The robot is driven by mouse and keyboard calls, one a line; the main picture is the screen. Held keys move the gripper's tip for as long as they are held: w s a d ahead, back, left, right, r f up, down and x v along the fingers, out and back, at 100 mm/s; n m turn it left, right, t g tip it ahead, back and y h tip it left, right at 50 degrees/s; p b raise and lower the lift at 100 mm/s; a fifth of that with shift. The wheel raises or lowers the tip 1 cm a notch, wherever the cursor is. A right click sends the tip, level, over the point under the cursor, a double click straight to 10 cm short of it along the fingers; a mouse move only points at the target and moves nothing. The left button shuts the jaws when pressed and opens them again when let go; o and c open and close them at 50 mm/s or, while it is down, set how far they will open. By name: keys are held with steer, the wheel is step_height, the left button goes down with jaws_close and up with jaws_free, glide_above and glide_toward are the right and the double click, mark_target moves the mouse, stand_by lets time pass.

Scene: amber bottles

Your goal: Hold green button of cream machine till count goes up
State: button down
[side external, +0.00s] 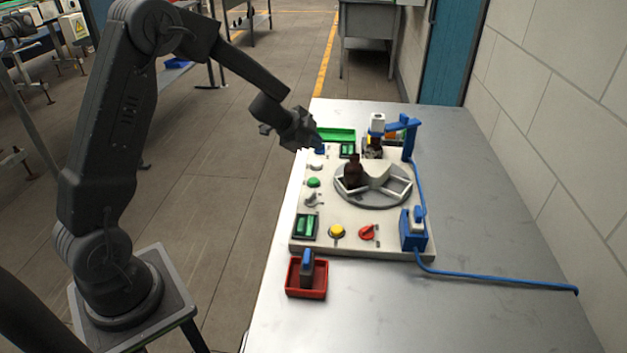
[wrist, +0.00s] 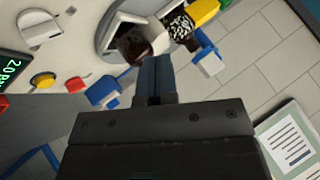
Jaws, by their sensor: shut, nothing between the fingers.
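The cream machine (side external: 338,205) lies on a metal table. Its round green button (side external: 313,182) is on the left side of the panel, between a pale round button and a grey lever switch. My gripper (side external: 314,142) is shut and empty, near the machine's far left corner, apart from the green button. In the wrist view my shut fingers (wrist: 155,75) point toward the turntable. I cannot make out the green button there. A green-lit display (side external: 305,226) is at the near left corner; its digits show partly in the wrist view (wrist: 12,68), seemingly starting with 20.
A turntable (side external: 372,203) holds a brown bottle (side external: 353,172). A yellow button (side external: 337,231), red knob (side external: 368,232) and blue holder (side external: 413,240) line the near edge. A red tray (side external: 306,292) stands in front, a green tray (side external: 337,134) behind. The table's right side is mostly clear.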

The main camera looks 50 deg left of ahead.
mark_target(314, 181)
steer(key=shift+f, duration=0.1)
steer(key=shift+f, duration=4.3)
steer(key=shift+f, duration=0.15)
steer(key=shift+f, duration=0.25)
steer(key=shift+f, duration=0.5)
stand_by(2.7)
